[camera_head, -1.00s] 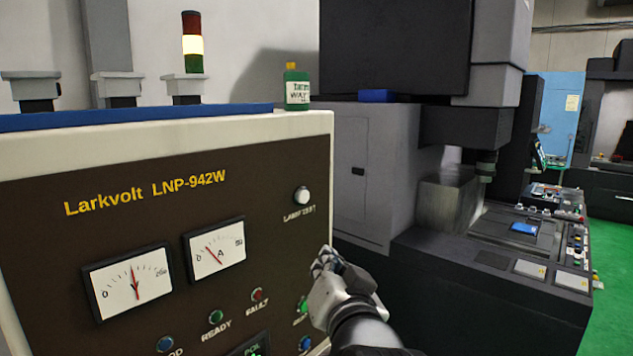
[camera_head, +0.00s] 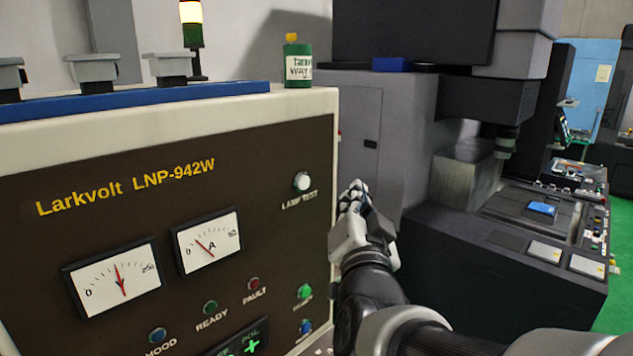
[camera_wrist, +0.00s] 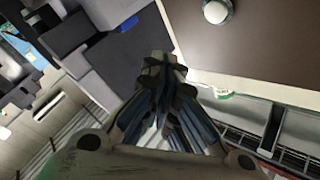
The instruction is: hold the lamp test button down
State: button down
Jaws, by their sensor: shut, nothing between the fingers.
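The lamp test button (camera_head: 301,182) is a round white button in a metal ring, above the "LAMP TEST" label at the upper right of the brown panel (camera_head: 150,240). In the wrist view the button (camera_wrist: 216,11) shows at the top, right of the fingertips. My gripper (camera_head: 353,188) is shut and empty. In the head view its tips are just right of the button and apart from it. In the wrist view the closed fingertips (camera_wrist: 160,64) are below and left of the button, near the panel's edge.
Below the button are green (camera_head: 304,291) and blue (camera_head: 305,327) buttons, fault, ready and hood lamps, and two dial meters (camera_head: 207,241). A green bottle (camera_head: 298,62) stands on top of the cabinet. A dark machine (camera_head: 500,260) stands to the right.

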aim_at(303, 182)
jog(key=w+a+p, duration=0.1)
jog(key=w+a, duration=0.4)
jog(key=shift+w+a, duration=0.25)
jog(key=shift+a, duration=0.1)
dwell(1.3)
jog(key=shift+w+a, duration=0.3)
jog(key=shift+w+a, duration=0.3)
jog(key=shift+a, duration=0.05)
dwell(0.9)
jog(key=shift+s+d+b, duration=0.1)
jog(key=shift+d+b, duration=0.05)
jog(key=shift+b, duration=0.25)
dwell(1.6)
jog(key=shift+s+d+b, duration=0.4)
jog(key=shift+s+d, duration=0.1)
